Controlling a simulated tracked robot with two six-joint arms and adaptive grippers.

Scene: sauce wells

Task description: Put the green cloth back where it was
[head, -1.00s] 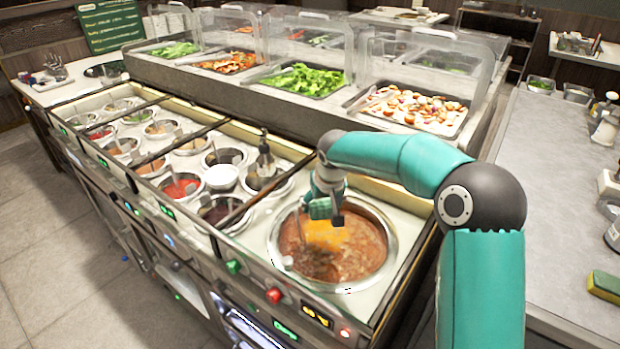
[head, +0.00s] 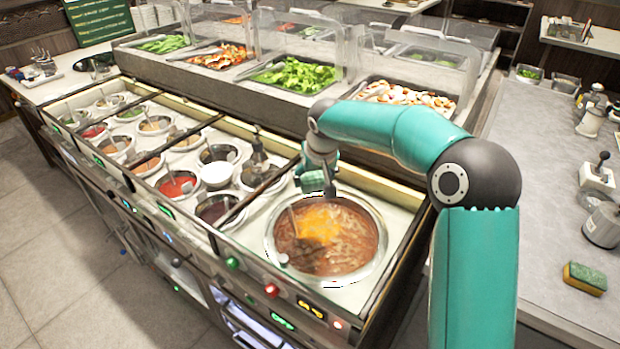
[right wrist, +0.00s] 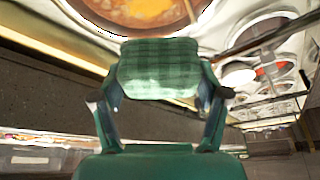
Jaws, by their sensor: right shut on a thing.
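The green cloth (right wrist: 158,70) shows in the right wrist view as a checked, folded pad between the two fingers of my right gripper (right wrist: 160,95). The gripper is shut on it. In the head view my right gripper (head: 326,188) points down near the far rim of the large soup pot (head: 381,262), and only a small green part of the cloth (head: 311,182) shows there. I cannot tell from the head view how high it is above the counter. My left gripper is not in view.
Several small sauce wells (head: 175,184) fill the counter to the left. Clear guards and salad trays (head: 293,76) stand behind. On the right, a grey worktop (head: 530,150) holds a yellow-green sponge (head: 585,278) and metal containers, with bare surface between them.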

